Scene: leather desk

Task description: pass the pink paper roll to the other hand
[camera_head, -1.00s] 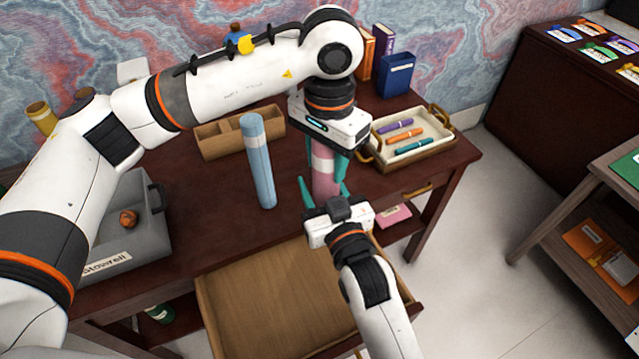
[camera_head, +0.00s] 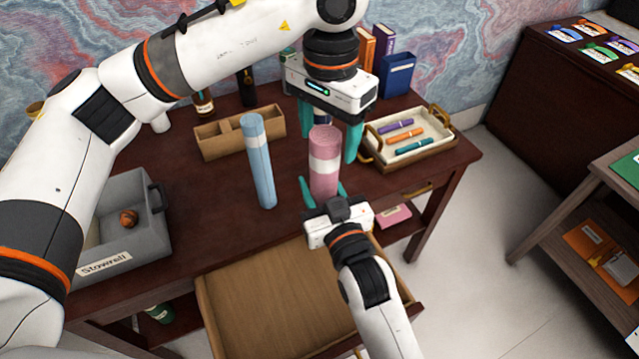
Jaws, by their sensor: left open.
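The pink paper roll (camera_head: 323,181), with a white band, is upright near the right part of the desk. My left gripper (camera_head: 329,130) is open above and behind the roll, pointing down.
A blue roll (camera_head: 258,165) stands left of the pink one. A wooden organizer (camera_head: 215,145) is behind it, and a pen tray (camera_head: 448,148) stands at right. A grey box (camera_head: 160,240) is at left. An open drawer (camera_head: 270,310) juts out in front.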

